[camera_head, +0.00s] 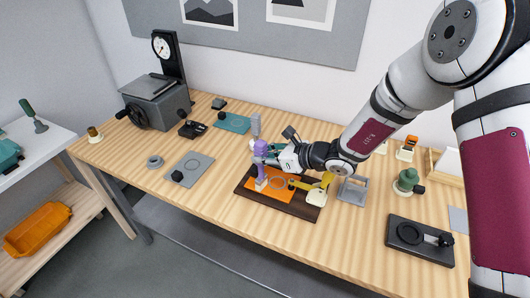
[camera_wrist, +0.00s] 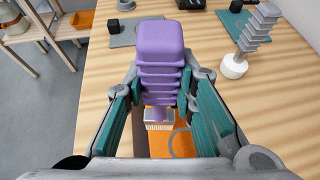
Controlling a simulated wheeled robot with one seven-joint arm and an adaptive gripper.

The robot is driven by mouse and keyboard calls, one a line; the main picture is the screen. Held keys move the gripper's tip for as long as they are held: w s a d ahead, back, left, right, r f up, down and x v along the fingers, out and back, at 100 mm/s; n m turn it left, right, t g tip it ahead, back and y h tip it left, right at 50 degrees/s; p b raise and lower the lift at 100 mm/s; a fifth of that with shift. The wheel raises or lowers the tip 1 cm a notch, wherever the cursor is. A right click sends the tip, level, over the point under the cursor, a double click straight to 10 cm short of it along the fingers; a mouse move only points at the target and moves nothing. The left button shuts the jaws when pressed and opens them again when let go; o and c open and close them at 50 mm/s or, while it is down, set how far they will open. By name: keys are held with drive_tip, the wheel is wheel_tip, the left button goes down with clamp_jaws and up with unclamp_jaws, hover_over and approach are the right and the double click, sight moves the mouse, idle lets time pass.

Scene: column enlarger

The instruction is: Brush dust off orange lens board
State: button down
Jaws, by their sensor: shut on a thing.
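The orange lens board (camera_head: 269,187) lies flat on a dark brown wooden base (camera_head: 305,211) near the table's front edge. It carries a round grey ring. It also shows in the wrist view (camera_wrist: 183,142), partly hidden under my gripper. My gripper (camera_head: 270,160) is shut on a purple brush (camera_head: 261,155), its teal finger pads on either side. In the wrist view the brush (camera_wrist: 160,52) has a ribbed purple handle, and its pale bristles (camera_wrist: 159,127) point down at the board's left part. I cannot tell whether the bristles touch it. No dust can be made out.
A yellow part (camera_head: 326,180) on a white block (camera_head: 317,197) stands at the base's right end. A grey ribbed thing on a white foot (camera_wrist: 234,66) stands behind the brush. A grey frame (camera_head: 352,191) is at the right, and a grey plate (camera_head: 190,170) at the left.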

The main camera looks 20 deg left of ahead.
drive_tip(key=shift+w, duration=0.15)
drive_tip(key=shift+w+d+b, duration=0.25)
drive_tip(key=shift+w+b, duration=0.25)
drive_tip(key=shift+w, duration=0.5)
drive_tip(key=shift+w+d+b, duration=0.25)
drive_tip(key=shift+w+b, duration=0.25)
drive_tip(key=shift+w, duration=0.45)
drive_tip(key=w+b, duration=0.1)
drive_tip(key=w, duration=0.1)
drive_tip(key=w+d+b, duration=0.1)
drive_tip(key=w, duration=0.1)
drive_tip(key=shift+f, duration=0.1)
